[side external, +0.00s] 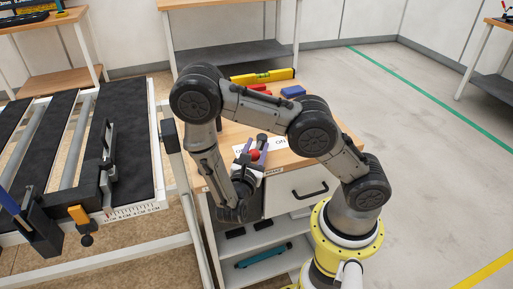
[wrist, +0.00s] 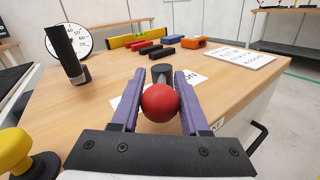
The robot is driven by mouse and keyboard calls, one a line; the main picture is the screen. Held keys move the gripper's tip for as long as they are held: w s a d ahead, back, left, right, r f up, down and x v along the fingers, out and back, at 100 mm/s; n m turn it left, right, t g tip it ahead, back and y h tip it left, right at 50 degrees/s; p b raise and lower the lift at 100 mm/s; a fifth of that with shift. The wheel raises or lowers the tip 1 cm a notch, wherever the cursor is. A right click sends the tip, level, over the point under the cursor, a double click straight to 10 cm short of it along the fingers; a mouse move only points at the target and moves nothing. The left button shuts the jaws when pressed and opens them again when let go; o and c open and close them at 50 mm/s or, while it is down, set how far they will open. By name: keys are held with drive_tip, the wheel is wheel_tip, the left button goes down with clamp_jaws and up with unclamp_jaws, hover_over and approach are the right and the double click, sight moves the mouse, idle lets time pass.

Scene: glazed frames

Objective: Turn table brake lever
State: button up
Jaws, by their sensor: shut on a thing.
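The brake lever shows as a red ball knob (wrist: 160,103) on a dark grey shaft or hub (wrist: 175,75) at the wooden table top, in the wrist view. In the side view the red knob (side external: 255,155) sits near the table's front edge. My gripper (wrist: 160,100) has its two purple fingers on either side of the knob, shut on it. In the side view my gripper (side external: 254,152) reaches the knob from the front. A white label lies under the lever, partly hidden by the fingers and knob; part of "ON" is readable in the side view.
On the wooden table (wrist: 110,95) stand a yellow level (wrist: 136,36), red and blue blocks, an orange item (wrist: 194,42) and a white text card (wrist: 238,57). A black handle and round dial (wrist: 72,40) are at left. A slatted frame table (side external: 130,185) stands left.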

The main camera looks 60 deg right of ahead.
clamp_jaws()
idle(0.9)
